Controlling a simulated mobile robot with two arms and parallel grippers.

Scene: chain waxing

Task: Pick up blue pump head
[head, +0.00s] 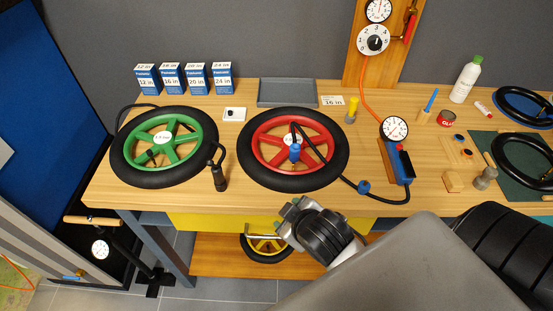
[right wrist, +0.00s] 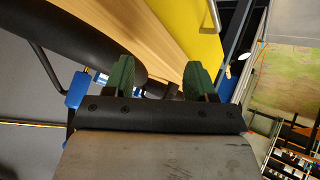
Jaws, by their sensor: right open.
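A blue head (head: 295,152) stands near the hub of the red wheel (head: 272,128), with a black hose by it. A second small blue piece (head: 364,187) sits on the hose at the table's front edge; I cannot tell for sure which is the pump head. My right gripper (head: 291,212) is in front of the red wheel, by the table's front edge, apart from both blue pieces. In the right wrist view its green fingers (right wrist: 158,82) are spread. A blue block (right wrist: 77,90) shows left of them, outside the jaws. My left gripper is out of view.
The blue pump with a gauge (head: 395,128) stands right of the red wheel. A green wheel (head: 163,142) and a black hand piece (head: 219,176) lie to the left. Blue boxes (head: 196,80) and a grey tray (head: 287,92) stand behind. A yellow drawer (right wrist: 195,25) is below the tabletop.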

